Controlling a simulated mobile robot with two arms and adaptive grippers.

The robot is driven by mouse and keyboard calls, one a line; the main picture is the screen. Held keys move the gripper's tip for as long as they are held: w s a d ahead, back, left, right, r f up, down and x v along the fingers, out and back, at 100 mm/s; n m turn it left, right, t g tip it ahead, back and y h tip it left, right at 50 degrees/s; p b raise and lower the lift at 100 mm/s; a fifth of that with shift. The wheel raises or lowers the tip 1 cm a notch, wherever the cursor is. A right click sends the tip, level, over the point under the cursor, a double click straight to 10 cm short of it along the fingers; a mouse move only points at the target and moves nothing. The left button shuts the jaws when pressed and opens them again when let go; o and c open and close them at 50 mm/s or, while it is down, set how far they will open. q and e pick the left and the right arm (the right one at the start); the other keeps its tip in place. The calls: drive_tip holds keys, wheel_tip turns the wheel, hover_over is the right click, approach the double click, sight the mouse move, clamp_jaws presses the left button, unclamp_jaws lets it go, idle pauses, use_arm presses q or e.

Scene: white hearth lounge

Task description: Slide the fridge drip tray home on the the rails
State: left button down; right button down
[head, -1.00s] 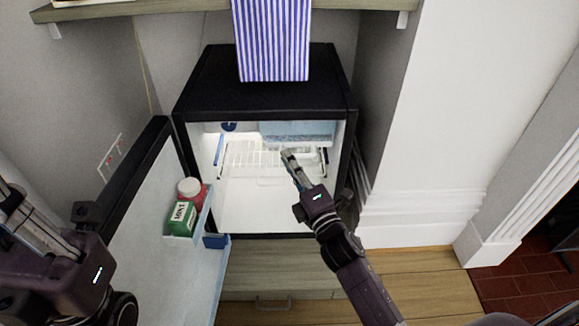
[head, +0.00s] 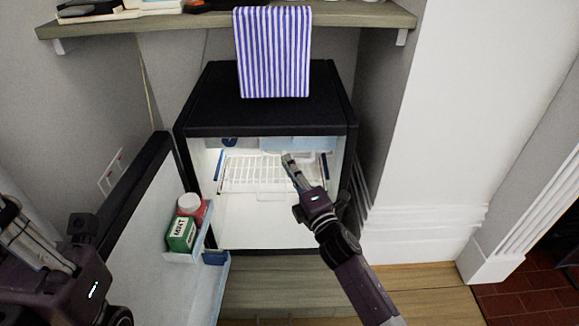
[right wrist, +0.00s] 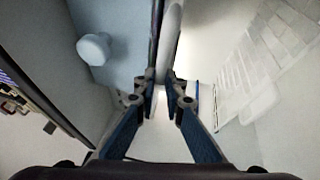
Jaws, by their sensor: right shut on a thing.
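The black fridge (head: 265,100) stands open with a white, lit inside. My right gripper (head: 289,158) reaches into its upper part, just below the pale blue freezer box (head: 300,143). In the right wrist view the right gripper (right wrist: 161,82) is shut on the thin edge of a pale, rounded piece (right wrist: 172,38), apparently the drip tray. This lies close beside the blue surface; most of the tray is hidden, and its seating on the rails cannot be told. My left gripper (head: 30,235) is at the far left, partly cut off, its jaws unclear.
A white wire shelf (head: 250,173) sits below my right gripper. The open door (head: 130,225) at the left holds a green box (head: 180,235) and a white-capped red jar (head: 190,205). A striped cloth (head: 272,50) hangs above the fridge from a wooden shelf (head: 360,17).

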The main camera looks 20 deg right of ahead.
drive_tip(key=c, duration=1.9)
unclamp_jaws()
drive_tip(key=shift+c, duration=0.2)
drive_tip(key=shift+s, duration=0.1)
drive_tip(key=s+a+p, duration=0.1)
drive_tip(key=s+a, duration=0.1)
drive_tip(key=s, duration=0.6)
drive_tip(key=shift+s+a+p, duration=0.25)
drive_tip(key=shift+s+p, duration=0.05)
drive_tip(key=shift+p, duration=0.05)
